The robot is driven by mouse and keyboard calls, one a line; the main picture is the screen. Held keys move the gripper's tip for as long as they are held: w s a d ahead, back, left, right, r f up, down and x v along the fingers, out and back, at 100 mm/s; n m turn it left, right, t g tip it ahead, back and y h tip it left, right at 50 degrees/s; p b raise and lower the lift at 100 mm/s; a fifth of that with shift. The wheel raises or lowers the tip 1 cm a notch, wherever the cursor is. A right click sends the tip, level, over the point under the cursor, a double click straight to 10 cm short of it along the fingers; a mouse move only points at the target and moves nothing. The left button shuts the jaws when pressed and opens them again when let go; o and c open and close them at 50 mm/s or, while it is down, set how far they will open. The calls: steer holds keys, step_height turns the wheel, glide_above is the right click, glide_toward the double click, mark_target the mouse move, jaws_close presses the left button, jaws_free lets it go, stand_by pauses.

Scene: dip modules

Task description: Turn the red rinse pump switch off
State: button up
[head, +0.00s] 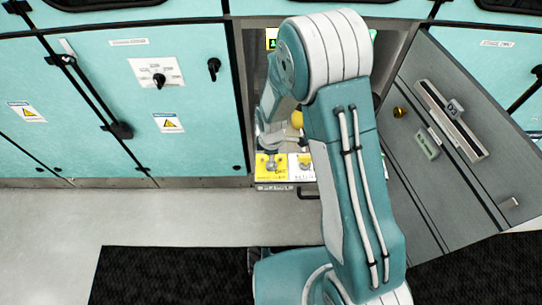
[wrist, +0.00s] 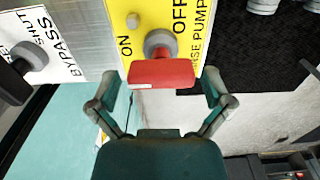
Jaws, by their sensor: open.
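The red rinse pump switch (wrist: 162,73) shows in the wrist view as a red bar handle on a round grey hub (wrist: 160,42). It sits on a yellow plate (wrist: 208,42) lettered ON, OFF and partly "NSE PUMP". The bar lies crosswise in the picture, with a white mark at its left end. My gripper (wrist: 162,82) is open, with one finger on each side of the red bar and a gap at both sides. I cannot tell whether it touches the bar. In the head view my arm hides the switch and most of the panel around it.
A black handle (wrist: 14,84) on a white BYPASS/SHUT plate (wrist: 48,42) is left of the switch in the wrist view. In the head view, an open grey door (head: 440,150) stands right of my arm. Teal cabinets (head: 200,105) with another black knob (head: 159,79) are at left.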

steer(key=shift+c, duration=0.3)
steer(key=c, duration=0.9)
steer(key=m, duration=0.4)
steer(key=shift+m, duration=0.4)
steer(key=m, duration=0.4)
steer(key=shift+m, duration=0.3)
steer(key=m, duration=0.4)
steer(key=shift+m, duration=2.2)
